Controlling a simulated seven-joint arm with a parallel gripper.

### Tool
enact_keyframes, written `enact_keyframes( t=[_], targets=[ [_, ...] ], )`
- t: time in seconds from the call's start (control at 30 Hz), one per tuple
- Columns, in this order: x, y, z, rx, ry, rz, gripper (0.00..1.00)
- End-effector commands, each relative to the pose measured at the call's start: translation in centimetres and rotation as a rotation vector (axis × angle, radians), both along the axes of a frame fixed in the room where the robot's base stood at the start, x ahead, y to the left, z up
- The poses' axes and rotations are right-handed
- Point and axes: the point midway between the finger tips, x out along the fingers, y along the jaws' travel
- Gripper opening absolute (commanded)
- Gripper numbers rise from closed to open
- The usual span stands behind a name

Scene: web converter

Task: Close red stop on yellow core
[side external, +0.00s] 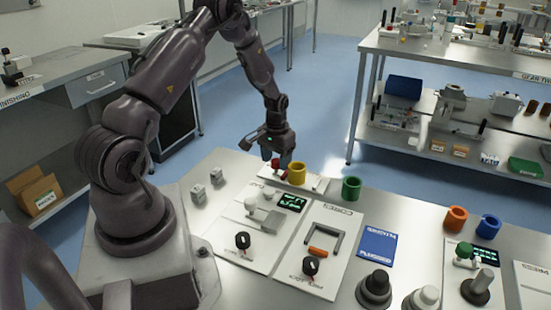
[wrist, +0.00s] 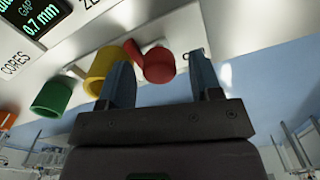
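The yellow core (side external: 297,173) is a short open ring at the back of the left panel; in the wrist view (wrist: 100,70) it lies left of my fingers. The red stop (wrist: 158,65) has a rounded knob and a flat arm reaching toward the yellow core; I cannot tell whether they touch. In the side view the red stop (side external: 275,163) is partly hidden by my fingers. My gripper (side external: 281,163) points down over the stop. In the wrist view my gripper (wrist: 160,80) is open, with one finger on each side of the red knob and visible gaps.
A green core (side external: 351,188) stands to the right of the yellow one, with orange (side external: 455,218) and blue (side external: 488,227) cores further right. A display (side external: 290,202) and black knobs sit nearer the front. Two small metal blocks (side external: 207,184) lie to the left.

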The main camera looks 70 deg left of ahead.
Motion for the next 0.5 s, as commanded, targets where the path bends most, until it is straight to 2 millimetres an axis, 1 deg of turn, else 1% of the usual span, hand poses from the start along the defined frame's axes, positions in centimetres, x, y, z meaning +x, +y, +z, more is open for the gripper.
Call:
enact_keyframes(
  t=[0.17,0.27,0.37,0.5],
  targets=[
    [0.0,0.0,0.0,0.000,0.000,0.000,0.58],
    [0.0,0.0,0.5,0.001,-0.002,0.000,0.58],
    [0.1,0.1,1.8,0.003,-0.003,0.000,0.58],
    [0.1,0.1,4.8,0.004,-0.006,0.001,0.58]
  ],
)
